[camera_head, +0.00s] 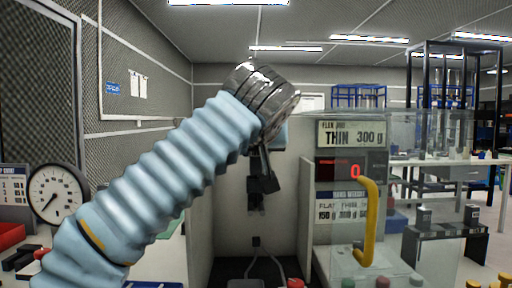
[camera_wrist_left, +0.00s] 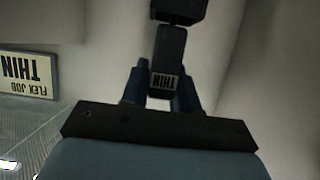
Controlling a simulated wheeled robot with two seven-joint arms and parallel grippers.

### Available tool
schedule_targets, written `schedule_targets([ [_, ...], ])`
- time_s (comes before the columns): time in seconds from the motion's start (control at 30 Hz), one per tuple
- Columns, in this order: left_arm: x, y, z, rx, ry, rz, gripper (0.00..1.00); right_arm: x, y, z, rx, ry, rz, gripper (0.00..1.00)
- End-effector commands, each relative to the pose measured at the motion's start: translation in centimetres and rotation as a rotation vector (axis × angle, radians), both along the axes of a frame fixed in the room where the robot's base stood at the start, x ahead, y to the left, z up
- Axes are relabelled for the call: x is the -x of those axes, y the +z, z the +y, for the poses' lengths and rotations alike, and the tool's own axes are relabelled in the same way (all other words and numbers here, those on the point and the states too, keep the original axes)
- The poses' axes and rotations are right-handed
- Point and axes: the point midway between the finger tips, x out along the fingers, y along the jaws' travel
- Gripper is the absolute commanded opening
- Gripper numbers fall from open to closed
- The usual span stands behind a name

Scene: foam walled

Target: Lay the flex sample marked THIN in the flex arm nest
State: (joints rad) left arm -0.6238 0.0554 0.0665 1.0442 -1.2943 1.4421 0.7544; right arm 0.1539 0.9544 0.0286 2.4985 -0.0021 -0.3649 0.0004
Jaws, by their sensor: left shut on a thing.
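In the left wrist view, the dark flex sample (camera_wrist_left: 170,50) carries a white THIN label, which appears upside down. My left gripper (camera_wrist_left: 160,85) is shut on it, with a blue finger on each side of the labelled end. The sample's far end meets or overlaps a black block (camera_wrist_left: 180,9) at the top edge; I cannot tell whether they touch or whether the block is the flex arm nest. In the head view, my sleeved left arm hides most of the gripper. Dark parts (camera_head: 263,183) hang below the wrist, before the booth's back wall. My right gripper is not in view.
The pale booth wall (camera_head: 230,215) encloses the work spot. A sign (camera_head: 352,134) reads THIN 300 g, above a red display (camera_head: 354,171) showing 0. A yellow handle (camera_head: 369,220) stands on a clear panel at right. A dial gauge (camera_head: 55,194) stands at left.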

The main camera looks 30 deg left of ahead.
Motion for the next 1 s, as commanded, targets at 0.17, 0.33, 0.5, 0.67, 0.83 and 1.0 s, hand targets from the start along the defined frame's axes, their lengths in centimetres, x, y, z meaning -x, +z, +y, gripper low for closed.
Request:
schedule_targets([
  [0.17,0.0,0.0,0.0,0.000,0.000,0.000,0.00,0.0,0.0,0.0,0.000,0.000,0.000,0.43],
  [0.33,0.0,-0.3,0.0,0.000,0.000,0.000,0.00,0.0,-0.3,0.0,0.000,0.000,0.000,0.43],
  [0.5,0.0,-0.7,0.0,0.000,0.000,0.000,0.00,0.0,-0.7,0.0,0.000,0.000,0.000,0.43],
  [0.67,0.0,-1.1,0.0,0.000,0.000,0.000,0.00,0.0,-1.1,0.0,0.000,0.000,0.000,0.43],
  [0.83,0.0,-1.6,0.0,0.000,0.000,0.000,0.00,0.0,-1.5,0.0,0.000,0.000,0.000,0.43],
  [1.0,0.0,-2.0,0.0,0.000,0.000,0.000,0.00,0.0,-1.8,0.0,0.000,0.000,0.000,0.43],
])
